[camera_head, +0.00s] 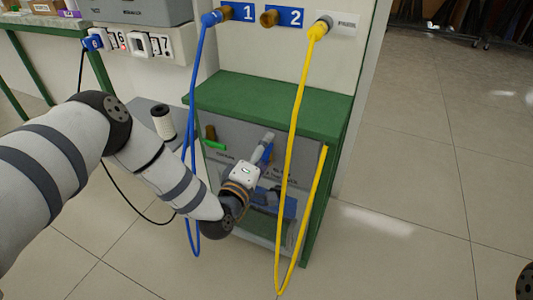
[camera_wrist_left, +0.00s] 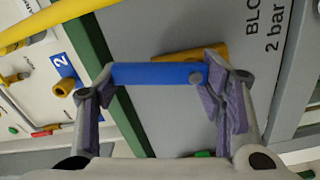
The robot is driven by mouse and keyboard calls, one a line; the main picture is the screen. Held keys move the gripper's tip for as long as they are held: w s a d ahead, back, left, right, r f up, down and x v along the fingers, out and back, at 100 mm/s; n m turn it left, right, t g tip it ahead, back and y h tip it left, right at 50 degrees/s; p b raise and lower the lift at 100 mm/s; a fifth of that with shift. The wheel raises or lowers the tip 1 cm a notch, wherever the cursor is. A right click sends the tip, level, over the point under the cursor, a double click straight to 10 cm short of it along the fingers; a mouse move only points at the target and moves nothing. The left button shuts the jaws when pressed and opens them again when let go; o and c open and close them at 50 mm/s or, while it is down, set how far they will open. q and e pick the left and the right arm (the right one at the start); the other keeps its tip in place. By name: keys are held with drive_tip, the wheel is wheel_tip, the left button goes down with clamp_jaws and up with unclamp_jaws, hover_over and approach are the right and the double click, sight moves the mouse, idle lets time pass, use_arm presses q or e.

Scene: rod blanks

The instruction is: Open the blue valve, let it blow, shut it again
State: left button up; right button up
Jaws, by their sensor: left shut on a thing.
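The blue valve's lever (camera_wrist_left: 158,74) spans between the two finger pads of my left gripper (camera_wrist_left: 162,80) in the left wrist view. A brass valve body (camera_wrist_left: 192,54) shows behind it on the grey panel. In the head view my left gripper (camera_head: 265,146) is at the front of the grey panel under the green top, and a bit of the blue lever (camera_head: 268,153) shows beside its fingers. The gripper is shut on the lever. The gripper and wrist hide much of the valve in the head view. My right gripper is in neither view.
A green-handled valve (camera_head: 212,138) sits left on the same panel. A yellow hose (camera_head: 292,150) hangs just right of my gripper, and a blue hose (camera_head: 192,120) hangs to the left. A white-and-dark cylinder (camera_head: 163,122) stands on a grey surface.

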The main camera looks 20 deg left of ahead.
use_arm(q)
drive_tip(key=shift+a+f+n+b, duration=0.1)
drive_tip(key=shift+a+n+b, duration=0.05)
drive_tip(key=shift+n, duration=0.45)
drive_tip(key=shift+a+n+b, duration=0.1)
drive_tip(key=shift+n+b, duration=0.05)
drive_tip(key=shift+n, duration=0.45)
drive_tip(key=o, duration=1.2)
drive_tip(key=s, duration=1.2)
drive_tip(key=shift+a, duration=0.25)
